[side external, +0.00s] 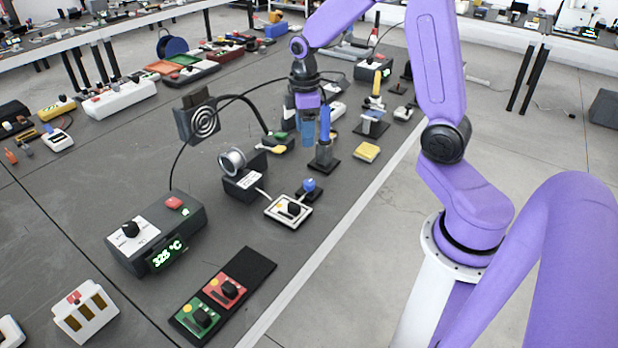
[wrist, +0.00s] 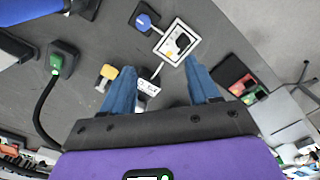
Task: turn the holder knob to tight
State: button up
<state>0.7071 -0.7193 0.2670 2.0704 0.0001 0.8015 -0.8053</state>
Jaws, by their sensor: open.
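A round blue knob (side external: 309,184) sits on a small black base in the middle of the table. It also shows at the top of the wrist view (wrist: 143,20), with a pale mark on its face. Beside it is a white-framed panel (side external: 271,211) with a black knob (side external: 291,208); its frame shows in the wrist view (wrist: 165,43). No readable label tells which is the holder knob. My gripper (side external: 307,142) is open and empty above the table, behind the blue knob and apart from it. In the wrist view, its blue fingers (wrist: 157,88) are spread.
A wire spool (side external: 232,161) stands near the panel. A blue post on a black base (side external: 323,165) is close to my gripper. A yellow block (side external: 367,152) lies near the table edge. A temperature box (side external: 155,232) and a red-green panel (side external: 222,290) stand in front.

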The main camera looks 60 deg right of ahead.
aim_at(309, 181)
jog(key=d+f, duration=0.1)
jog(key=f, duration=0.5)
jog(key=w+d+f, duration=0.1)
jog(key=f, duration=0.5)
jog(key=d+f, duration=0.1)
jog(key=f, duration=0.5)
jog(key=shift+w+d+f, duration=0.15)
jog(key=shift+d+f, duration=0.05)
jog(key=shift+d, duration=0.15)
jog(key=c, duration=1)
